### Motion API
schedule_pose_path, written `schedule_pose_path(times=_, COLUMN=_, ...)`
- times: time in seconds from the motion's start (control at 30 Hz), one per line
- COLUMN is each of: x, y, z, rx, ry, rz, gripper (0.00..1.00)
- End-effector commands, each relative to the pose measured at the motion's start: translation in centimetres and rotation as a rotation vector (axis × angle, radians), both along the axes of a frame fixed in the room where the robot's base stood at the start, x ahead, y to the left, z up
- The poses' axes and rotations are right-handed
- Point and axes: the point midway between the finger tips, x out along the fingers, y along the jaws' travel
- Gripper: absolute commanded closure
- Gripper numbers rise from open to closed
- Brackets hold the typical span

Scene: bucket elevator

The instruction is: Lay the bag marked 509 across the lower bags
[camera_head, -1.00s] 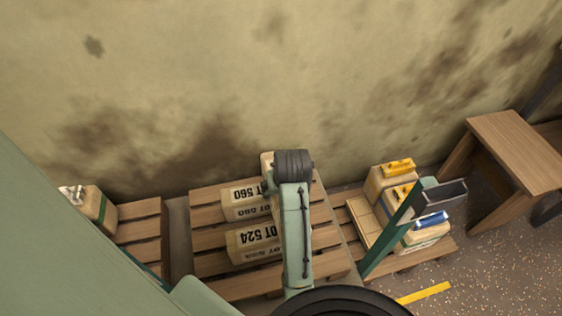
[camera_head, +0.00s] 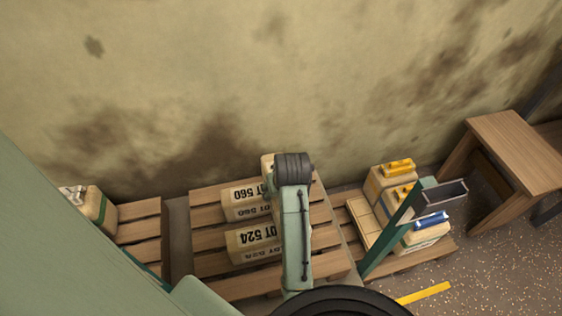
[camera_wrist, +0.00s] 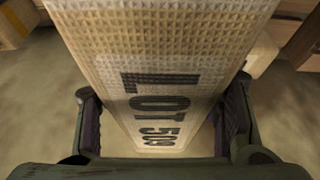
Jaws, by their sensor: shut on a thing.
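The bag marked LOT 509 (camera_wrist: 165,60) is a tan woven sack with dark print. It fills the middle of the wrist view. My gripper (camera_wrist: 163,118) is shut on it, with one finger on each side. In the head view my arm hides the gripper and most of whatever is beneath it. A tan bag end (camera_head: 267,166) shows just left of the wrist there; I cannot tell which bag it belongs to. Lower bags lie on the middle pallet (camera_head: 225,290): one marked 560 (camera_head: 235,196) at the back and one marked 524 (camera_head: 247,238) in front.
A left pallet (camera_head: 140,232) carries a bag (camera_head: 97,207) with a green band. To the right, a pallet holds containers with yellow (camera_head: 398,167) and blue (camera_head: 431,219) tops, behind a green post (camera_head: 385,243). A wooden table (camera_head: 515,150) stands far right. The stained wall is close behind.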

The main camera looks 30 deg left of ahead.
Motion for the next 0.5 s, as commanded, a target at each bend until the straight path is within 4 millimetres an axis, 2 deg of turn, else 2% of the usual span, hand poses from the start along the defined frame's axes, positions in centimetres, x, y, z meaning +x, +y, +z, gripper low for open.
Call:
schedule_pose_path(times=0.27, x=0.13, y=0.07, z=0.25, rx=0.004, ry=-0.007, rz=0.0, gripper=1.0)
schedule_pose_path(times=0.3, x=0.13, y=0.07, z=0.25, rx=0.004, ry=-0.007, rz=0.0, gripper=0.38)
schedule_pose_path(times=0.5, x=0.06, y=0.04, z=0.1, rx=0.002, ry=-0.004, rz=0.001, gripper=0.24)
